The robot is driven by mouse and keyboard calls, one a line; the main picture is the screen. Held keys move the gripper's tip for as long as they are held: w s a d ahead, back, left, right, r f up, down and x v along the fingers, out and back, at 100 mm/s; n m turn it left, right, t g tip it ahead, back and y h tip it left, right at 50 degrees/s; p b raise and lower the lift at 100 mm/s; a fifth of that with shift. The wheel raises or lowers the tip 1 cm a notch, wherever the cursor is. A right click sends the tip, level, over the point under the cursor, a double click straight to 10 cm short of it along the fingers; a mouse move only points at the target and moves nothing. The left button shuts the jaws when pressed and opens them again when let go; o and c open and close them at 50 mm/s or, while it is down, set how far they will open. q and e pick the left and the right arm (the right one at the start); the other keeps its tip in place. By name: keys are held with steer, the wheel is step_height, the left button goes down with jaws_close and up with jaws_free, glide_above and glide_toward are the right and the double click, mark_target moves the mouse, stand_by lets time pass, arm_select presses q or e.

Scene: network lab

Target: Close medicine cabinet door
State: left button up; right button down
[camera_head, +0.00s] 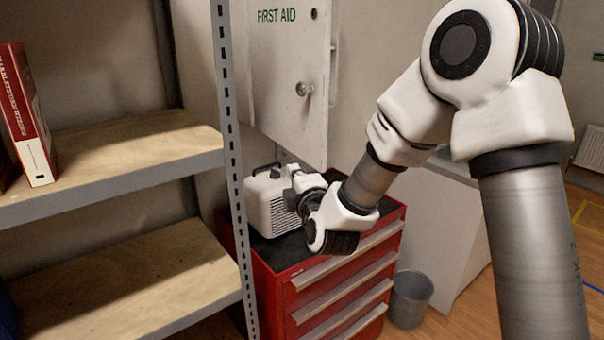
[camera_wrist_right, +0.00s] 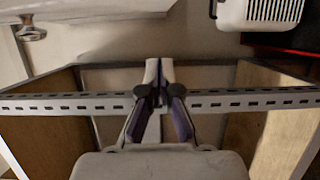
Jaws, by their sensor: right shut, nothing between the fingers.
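The white medicine cabinet door (camera_head: 285,60), marked FIRST AID, hangs above the red tool chest. It appears to stand out at an angle from the wall; the cabinet's inside is hidden. Its round metal knob (camera_head: 303,89) is near the right edge, and the knob also shows at upper left in the right wrist view (camera_wrist_right: 32,33). My right gripper (camera_head: 295,176) is below the door, apart from it, beside a white ribbed device. In the right wrist view its fingers (camera_wrist_right: 158,92) are together and empty, pointing towards the shelf post. My left gripper is not in view.
A grey metal shelf (camera_head: 110,178) with wooden boards and a red book (camera_head: 27,115) stands at the left. The white device (camera_head: 266,204) sits on the red tool chest (camera_head: 300,268). A grey bin (camera_head: 409,300) stands on the floor beside the chest.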

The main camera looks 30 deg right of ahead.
mark_target(308, 163)
steer(key=w+d+p, duration=0.2)
steer(key=d, duration=0.1)
steer(key=w+d+p, duration=0.1)
steer(key=d, duration=0.1)
steer(key=shift+w+d, duration=0.1)
steer(key=shift+w, duration=0.1)
steer(key=shift+s+d, duration=0.1)
steer(key=shift+d, duration=0.1)
steer(key=shift+a, duration=0.1)
